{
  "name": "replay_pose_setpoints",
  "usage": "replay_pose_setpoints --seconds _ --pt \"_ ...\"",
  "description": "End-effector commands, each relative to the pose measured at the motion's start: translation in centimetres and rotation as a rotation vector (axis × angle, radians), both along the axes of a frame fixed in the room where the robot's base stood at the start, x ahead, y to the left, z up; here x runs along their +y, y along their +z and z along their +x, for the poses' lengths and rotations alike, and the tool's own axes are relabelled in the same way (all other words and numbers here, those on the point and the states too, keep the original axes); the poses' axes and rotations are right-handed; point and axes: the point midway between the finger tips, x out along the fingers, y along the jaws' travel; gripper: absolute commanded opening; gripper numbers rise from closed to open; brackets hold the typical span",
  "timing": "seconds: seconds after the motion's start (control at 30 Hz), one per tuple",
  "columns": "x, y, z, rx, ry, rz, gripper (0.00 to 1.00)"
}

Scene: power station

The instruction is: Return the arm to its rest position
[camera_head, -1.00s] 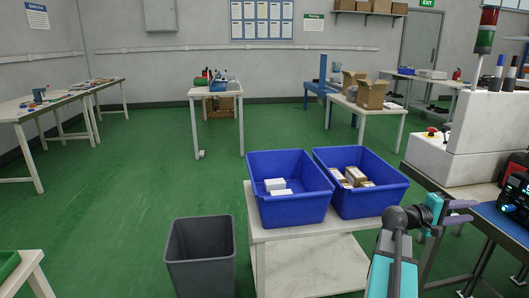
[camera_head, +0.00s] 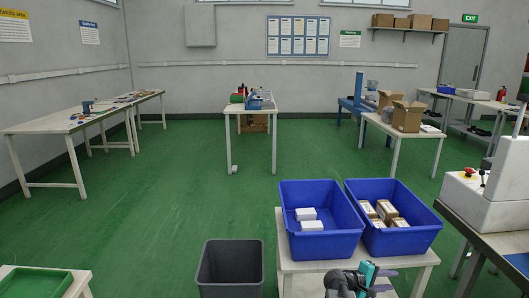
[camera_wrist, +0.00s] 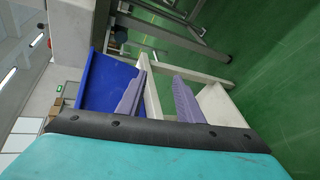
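My gripper (camera_head: 386,281) is low in the head view, in front of the white table that holds two blue bins. Its two purple fingers point right in that view. In the wrist view, the fingers of my gripper (camera_wrist: 160,92) stand apart with nothing between them, so it is open and empty. My arm's teal and grey wrist parts show beside it; the rest of the arm is cut off by the bottom edge of the head view.
The left blue bin (camera_head: 287,218) holds white boxes and the right blue bin (camera_head: 354,219) holds brown boxes. A grey waste bin (camera_head: 230,270) stands left of their table (camera_head: 284,274). A white machine (camera_head: 500,210) stands at right. Green floor is clear at left centre.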

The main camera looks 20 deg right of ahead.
Motion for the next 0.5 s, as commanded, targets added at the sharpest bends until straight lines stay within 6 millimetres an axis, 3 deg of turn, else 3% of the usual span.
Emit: replay_pose_setpoints --seconds 0.03,0.23,0.5 --pt "1.8 -0.9 0.2 0.012 0.014 0.033 0.33" --pt "8.4 -6.3 0.0 0.053 0.043 0.17 0.33" --pt "17.5 -13.1 -3.0 0.121 0.045 0.364 0.33"
